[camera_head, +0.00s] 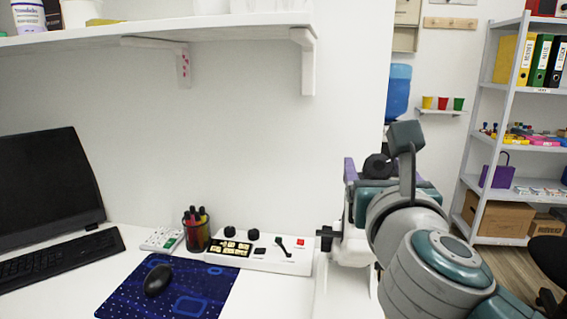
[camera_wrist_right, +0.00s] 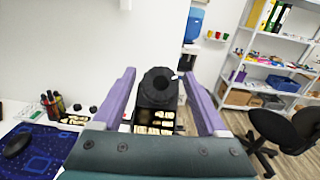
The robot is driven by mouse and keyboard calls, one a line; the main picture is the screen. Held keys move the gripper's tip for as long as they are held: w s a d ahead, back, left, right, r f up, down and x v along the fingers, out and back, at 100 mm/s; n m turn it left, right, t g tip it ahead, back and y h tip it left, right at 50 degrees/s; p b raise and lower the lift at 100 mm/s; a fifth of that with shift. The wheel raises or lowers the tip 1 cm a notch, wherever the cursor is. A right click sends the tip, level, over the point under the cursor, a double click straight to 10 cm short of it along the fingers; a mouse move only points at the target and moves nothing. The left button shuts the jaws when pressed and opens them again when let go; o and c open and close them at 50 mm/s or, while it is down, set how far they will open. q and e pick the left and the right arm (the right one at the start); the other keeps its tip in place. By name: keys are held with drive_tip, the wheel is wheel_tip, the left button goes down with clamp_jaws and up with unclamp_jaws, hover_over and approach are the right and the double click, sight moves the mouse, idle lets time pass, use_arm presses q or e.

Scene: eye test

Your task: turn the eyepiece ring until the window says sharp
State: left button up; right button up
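The eyepiece (camera_wrist_right: 158,88) is a black round piece with a dark ring in the middle of the right wrist view. In the head view its black top (camera_head: 377,167) shows just past my right gripper (camera_head: 385,178). My right gripper's two purple fingers (camera_wrist_right: 159,76) stand wide on either side of the eyepiece, with a small gap on both sides. The gripper is open and holds nothing. Below the eyepiece, a black panel with pale lettered windows (camera_wrist_right: 155,130) shows; its words are too small to read. The gripper's body hides its lower part. My left gripper is not in view.
A white control box (camera_head: 275,262) with knobs and a red button stands left of my arm. A pen cup (camera_head: 196,230), mouse mat (camera_head: 130,301), keyboard (camera_head: 60,262) and monitor (camera_head: 45,185) are further left. A wall shelf (camera_head: 160,35) hangs above; shelving (camera_head: 505,110) stands right.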

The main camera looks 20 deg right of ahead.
clamp_jaws()
idle(0.4)
drive_tip(key=shift+r+n+t+y+p, duration=0.2)
drive_tip(key=shift+n+t+y+p, duration=0.1)
drive_tip(key=shift+n+y+p, duration=0.45)
drive_tip(key=n+y+p, duration=0.3)
drive_tip(key=n+p, duration=0.1)
drive_tip(key=n+y+p, duration=0.3)
drive_tip(key=n, duration=0.2)
drive_tip(key=shift+r+y+p, duration=0.1)
drive_tip(key=shift+y+p, duration=0.25)
drive_tip(key=n+g+y+p, duration=0.1)
drive_tip(key=n, duration=0.1)
drive_tip(key=n+g+y+p, duration=0.1)
drive_tip(key=n+y+p, duration=0.1)
drive_tip(key=n, duration=0.1)
drive_tip(key=shift+n, duration=0.35)
drive_tip(key=n+g+y+p, duration=0.1)
drive_tip(key=n, duration=0.1)
drive_tip(key=n+g+y, duration=0.1)
drive_tip(key=shift+a+f+n+g+p, duration=0.1)
drive_tip(key=shift+f+n+g+p, duration=0.1)
drive_tip(key=shift+n+g+p, duration=0.15)
drive_tip(key=shift+f+n+g, duration=0.1)
drive_tip(key=shift+n+g, duration=0.25)
drive_tip(key=shift+n, duration=0.3)
drive_tip(key=shift+y, duration=0.3)
